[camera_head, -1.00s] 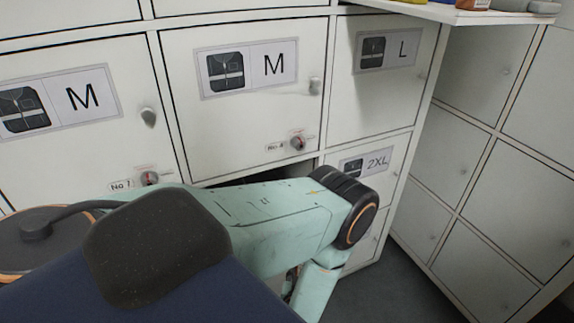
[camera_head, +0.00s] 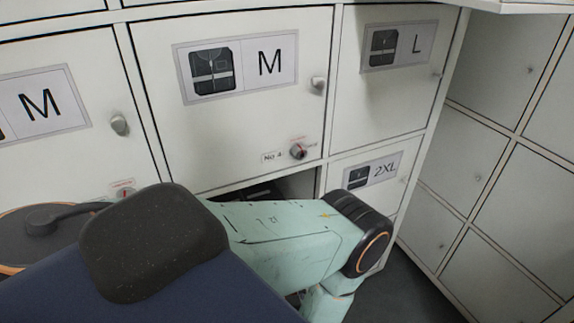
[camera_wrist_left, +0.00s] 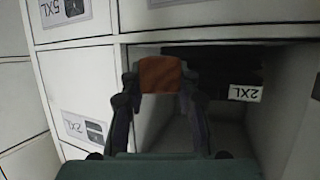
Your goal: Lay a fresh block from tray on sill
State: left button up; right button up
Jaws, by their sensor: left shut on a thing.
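My left gripper (camera_wrist_left: 160,88) is shut on a small orange-brown block (camera_wrist_left: 160,74) in the left wrist view. The block is held between the fingertips, in front of an open locker compartment (camera_wrist_left: 147,120). In the head view my left arm comes in from the left and crosses the opening; its gripper is hidden there. No tray can be made out, and I cannot tell which surface is the sill. My right gripper is not in view.
Dark folded packs with a 2XL tag (camera_wrist_left: 244,93) lie inside the open compartment. Closed white locker doors labelled M (camera_head: 235,125), L (camera_head: 392,90) and 2XL (camera_head: 365,187) surround it. More lockers (camera_head: 490,190) stand at right. A pale shelf edge (camera_head: 520,6) shows at top right.

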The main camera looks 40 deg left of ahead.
pick_arm(q)
jog(key=w+a+b, duration=0.2)
jog(key=w+a, duration=0.2)
jog(key=a, duration=0.1)
jog(key=w+a+b, duration=0.1)
jog(key=w+a, duration=0.3)
jog(key=w, duration=0.1)
jog(key=shift+a+f+b, duration=0.2)
jog(key=shift+a+b, duration=0.15)
jog(key=shift+a, duration=0.05)
jog(key=shift+w+a+r, duration=0.1)
jog(key=shift+w+a, duration=0.15)
jog(key=shift+a, duration=0.1)
jog(key=w+a+b, duration=0.1)
jog(key=w+a, duration=0.1)
jog(key=a, duration=0.1)
jog(key=shift+w+b, duration=0.25)
jog(key=shift+b, duration=0.1)
jog(key=shift+s+d+f+b, duration=0.1)
jog(key=shift+d+f+b, duration=0.1)
jog(key=shift+f, duration=0.25)
jog(key=shift+d+f+b, duration=0.1)
jog(key=shift+f+b, duration=0.1)
jog(key=shift+f, duration=0.2)
jog(key=shift+r, duration=0.1)
jog(key=shift+f, duration=0.2)
jog(key=o, duration=0.9)
